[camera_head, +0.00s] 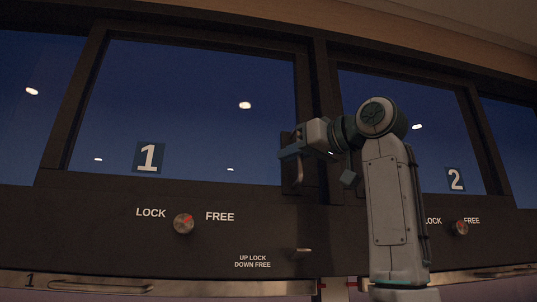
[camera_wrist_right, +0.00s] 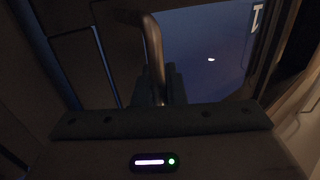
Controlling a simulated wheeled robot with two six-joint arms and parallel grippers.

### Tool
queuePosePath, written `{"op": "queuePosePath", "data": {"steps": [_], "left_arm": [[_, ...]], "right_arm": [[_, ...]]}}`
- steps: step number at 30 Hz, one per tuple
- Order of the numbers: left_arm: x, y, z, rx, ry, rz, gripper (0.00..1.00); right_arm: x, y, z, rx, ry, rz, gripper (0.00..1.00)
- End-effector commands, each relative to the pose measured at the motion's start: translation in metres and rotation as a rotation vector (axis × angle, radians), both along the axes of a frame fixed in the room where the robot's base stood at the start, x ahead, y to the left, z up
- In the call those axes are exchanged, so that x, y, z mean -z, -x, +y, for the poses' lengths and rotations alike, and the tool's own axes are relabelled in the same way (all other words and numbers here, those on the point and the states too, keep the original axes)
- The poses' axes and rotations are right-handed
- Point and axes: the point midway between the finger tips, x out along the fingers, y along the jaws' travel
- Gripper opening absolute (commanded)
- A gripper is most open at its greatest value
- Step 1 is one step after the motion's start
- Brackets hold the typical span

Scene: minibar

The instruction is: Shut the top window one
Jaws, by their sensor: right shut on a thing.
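Top window one is a dark-framed pane (camera_head: 190,110) with a white "1" label at its lower middle. Its metal handle (camera_head: 299,174) is at the lower right of the frame. My right gripper (camera_head: 296,153) is at this handle, with its arm coming up from the lower right. In the right wrist view the curved handle bar (camera_wrist_right: 153,45) runs down between the fingers (camera_wrist_right: 160,88), which are shut on it. How far the window stands open, I cannot tell. My left gripper is not in view.
Below window one are a round LOCK/FREE knob (camera_head: 183,223) and a small lever (camera_head: 303,250) by the "UP LOCK DOWN FREE" text. Window two (camera_head: 400,110) is at the right, partly behind my right arm. A rail-like drawer handle (camera_head: 100,288) runs along the bottom left.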

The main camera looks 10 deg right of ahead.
Motion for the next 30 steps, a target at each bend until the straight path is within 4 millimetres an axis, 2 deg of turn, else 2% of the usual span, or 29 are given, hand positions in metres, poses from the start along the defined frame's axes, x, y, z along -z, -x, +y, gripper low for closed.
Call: {"op": "queuePosePath", "data": {"steps": [4,13,14,17,26,30], "left_arm": [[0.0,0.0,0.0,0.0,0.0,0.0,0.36],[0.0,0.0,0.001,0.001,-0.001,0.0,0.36],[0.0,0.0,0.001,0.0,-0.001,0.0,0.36],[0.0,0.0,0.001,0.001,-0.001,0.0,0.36],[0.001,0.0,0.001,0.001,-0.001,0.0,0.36],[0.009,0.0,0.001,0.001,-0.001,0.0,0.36]], "right_arm": [[-0.001,0.0,-0.008,0.003,-0.001,-0.002,0.0],[-0.002,0.0,-0.009,0.003,-0.001,-0.003,0.0],[-0.002,0.001,-0.009,0.004,-0.001,-0.003,0.13],[-0.002,0.0,-0.009,0.003,0.0,-0.002,0.32],[0.0,0.001,-0.008,0.001,-0.001,-0.001,0.32],[0.002,0.011,-0.016,0.002,0.0,-0.002,0.32]]}}
